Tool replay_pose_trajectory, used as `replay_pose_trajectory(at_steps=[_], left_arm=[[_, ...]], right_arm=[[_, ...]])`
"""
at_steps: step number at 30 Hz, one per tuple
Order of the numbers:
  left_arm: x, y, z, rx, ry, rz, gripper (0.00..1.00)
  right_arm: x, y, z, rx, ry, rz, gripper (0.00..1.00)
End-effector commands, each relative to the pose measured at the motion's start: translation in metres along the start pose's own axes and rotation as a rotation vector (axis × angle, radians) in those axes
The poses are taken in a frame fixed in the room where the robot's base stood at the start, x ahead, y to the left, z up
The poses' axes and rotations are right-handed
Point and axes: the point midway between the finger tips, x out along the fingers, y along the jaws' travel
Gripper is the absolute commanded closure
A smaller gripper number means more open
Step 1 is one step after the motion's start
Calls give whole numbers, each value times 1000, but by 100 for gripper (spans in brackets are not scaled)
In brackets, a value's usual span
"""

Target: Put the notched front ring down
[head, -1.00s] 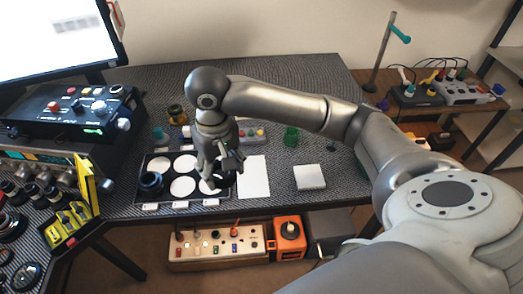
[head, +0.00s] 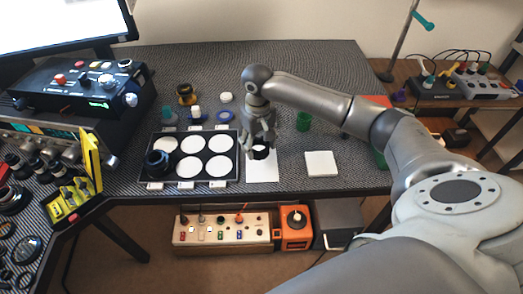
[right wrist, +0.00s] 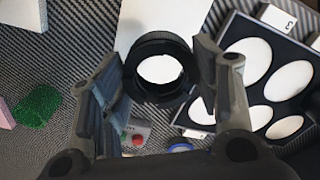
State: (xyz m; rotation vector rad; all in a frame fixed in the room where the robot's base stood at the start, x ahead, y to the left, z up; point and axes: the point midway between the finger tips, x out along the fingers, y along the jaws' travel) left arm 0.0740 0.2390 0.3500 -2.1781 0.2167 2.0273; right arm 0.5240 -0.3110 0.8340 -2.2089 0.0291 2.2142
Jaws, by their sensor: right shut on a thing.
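The notched front ring is a black ring (head: 261,153) with an open centre. My right gripper (head: 262,143) points down and is shut on it, over the white sheet (head: 262,174) right of the tray. In the right wrist view the ring (right wrist: 160,96) sits between the two fingers, with a pale surface through its hole. The sheet (right wrist: 160,15) shows behind it. I cannot tell whether the ring touches the sheet, and I cannot make out the notch. My left gripper is not in view.
The black tray (head: 205,182) with several white round spots lies just left of the sheet. A black lens part (head: 158,162) stands in its front left place. The table's front edge is close.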

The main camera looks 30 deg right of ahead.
Motion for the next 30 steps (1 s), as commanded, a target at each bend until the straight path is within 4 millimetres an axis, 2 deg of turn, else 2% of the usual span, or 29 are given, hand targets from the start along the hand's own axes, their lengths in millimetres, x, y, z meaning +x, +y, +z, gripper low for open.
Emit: replay_pose_trajectory(at_steps=[7, 13, 25, 26, 30], left_arm=[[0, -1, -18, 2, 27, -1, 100], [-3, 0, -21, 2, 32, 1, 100], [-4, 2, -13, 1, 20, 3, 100], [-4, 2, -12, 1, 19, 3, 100], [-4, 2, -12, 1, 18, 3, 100]], right_arm=[[19, 14, -5, 1, -2, 1, 76], [45, 13, -5, -1, -1, -1, 76], [50, 12, -5, -2, 0, -1, 76], [51, 13, -5, -2, 0, -1, 42], [51, 13, -5, -2, 0, -1, 24]])
